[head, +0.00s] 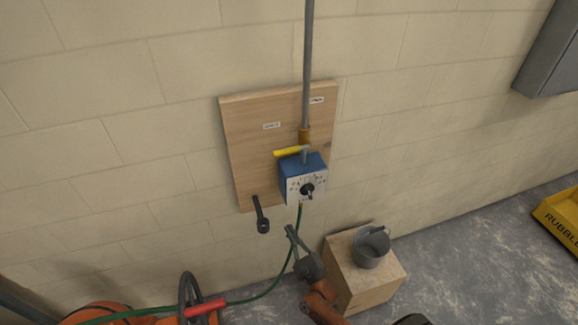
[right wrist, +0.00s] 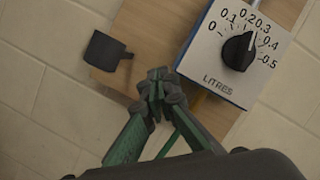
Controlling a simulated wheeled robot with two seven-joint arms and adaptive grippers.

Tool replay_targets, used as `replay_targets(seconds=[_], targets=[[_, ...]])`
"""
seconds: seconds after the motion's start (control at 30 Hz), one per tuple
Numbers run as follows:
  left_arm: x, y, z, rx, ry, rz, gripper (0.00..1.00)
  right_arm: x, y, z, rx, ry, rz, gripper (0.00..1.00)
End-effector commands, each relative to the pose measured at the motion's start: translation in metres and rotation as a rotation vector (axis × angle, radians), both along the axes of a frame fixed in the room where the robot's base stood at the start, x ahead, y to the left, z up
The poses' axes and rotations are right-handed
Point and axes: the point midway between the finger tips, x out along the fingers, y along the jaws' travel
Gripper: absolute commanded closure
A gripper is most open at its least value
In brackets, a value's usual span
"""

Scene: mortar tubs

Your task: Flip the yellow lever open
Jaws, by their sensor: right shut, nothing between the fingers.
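The yellow lever (head: 289,151) sticks out to the left, nearly level, from the valve (head: 304,137) on the grey pipe, just above a blue box. The blue box (head: 290,165) has a white front with a black dial (head: 307,189); the dial and its litre scale also show large in the right wrist view (right wrist: 238,50). My right gripper (head: 290,229) is below and slightly left of the box, apart from the lever. In the right wrist view its fingertips (right wrist: 156,75) are together and empty. The lever is not seen there. My left gripper is not in view.
The wooden board (head: 245,140) carries the box and a dark hanging tool (head: 261,216). A green hose (head: 285,265) runs down from the box. A grey bucket (head: 368,256) stands on a wooden block (head: 355,288). A yellow tub (head: 560,222) is far right.

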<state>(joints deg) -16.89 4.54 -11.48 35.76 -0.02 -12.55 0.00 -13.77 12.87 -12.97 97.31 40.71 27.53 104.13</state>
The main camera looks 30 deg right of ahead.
Motion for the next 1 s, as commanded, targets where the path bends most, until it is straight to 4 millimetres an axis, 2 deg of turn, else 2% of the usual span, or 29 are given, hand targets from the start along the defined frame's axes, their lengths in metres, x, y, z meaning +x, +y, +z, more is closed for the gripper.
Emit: replay_targets(seconds=[0.03,0.1,0.2,0.3,0.4,0.77,1.0], targets=[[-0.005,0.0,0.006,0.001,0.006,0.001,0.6,0.001,-0.002,0.05,0.141,-0.101,0.02,1.0],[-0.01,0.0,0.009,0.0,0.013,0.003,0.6,-0.003,-0.005,0.1,0.327,-0.221,0.057,1.0],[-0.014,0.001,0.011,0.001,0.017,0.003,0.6,-0.01,-0.01,0.149,0.513,-0.34,0.11,1.0],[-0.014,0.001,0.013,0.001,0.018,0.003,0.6,-0.016,-0.013,0.172,0.615,-0.403,0.145,1.0],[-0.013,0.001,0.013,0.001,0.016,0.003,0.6,-0.017,-0.014,0.18,0.651,-0.424,0.159,1.0],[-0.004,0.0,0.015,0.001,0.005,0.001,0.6,-0.014,-0.014,0.182,0.649,-0.423,0.159,1.0],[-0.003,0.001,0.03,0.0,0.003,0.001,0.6,0.013,-0.02,0.203,0.648,-0.425,0.158,1.0]])
